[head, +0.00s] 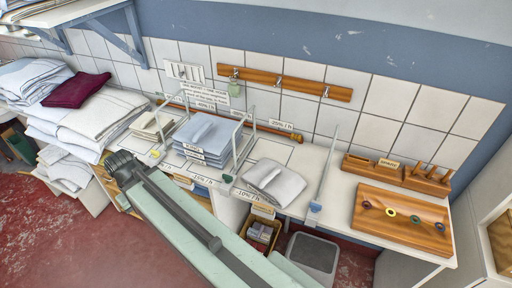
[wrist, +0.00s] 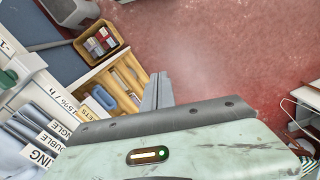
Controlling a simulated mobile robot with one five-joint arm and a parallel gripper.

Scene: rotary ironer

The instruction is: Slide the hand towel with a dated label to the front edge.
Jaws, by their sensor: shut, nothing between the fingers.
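Several folded towels lie on the white counter (head: 330,190). A grey-white folded towel (head: 268,180) lies alone right of the middle divider. A stack of blue folded towels (head: 203,133) stands left of it, and a small cream stack (head: 152,124) farther left. The labels are too small to read surely, so I cannot tell which towel has a dated one. My gripper (head: 122,163) is in front of the counter at the left, apart from the towels. In the wrist view my gripper (wrist: 158,91) is shut and empty, over an open drawer (wrist: 112,90) and the floor.
Clear upright dividers (head: 325,170) split the counter. A wooden board with coloured rings (head: 403,215) lies at the right. White linen (head: 100,115) with a dark red cloth (head: 76,90) is piled at the left. A bin (head: 312,258) stands below. The red floor (head: 60,235) is open at left.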

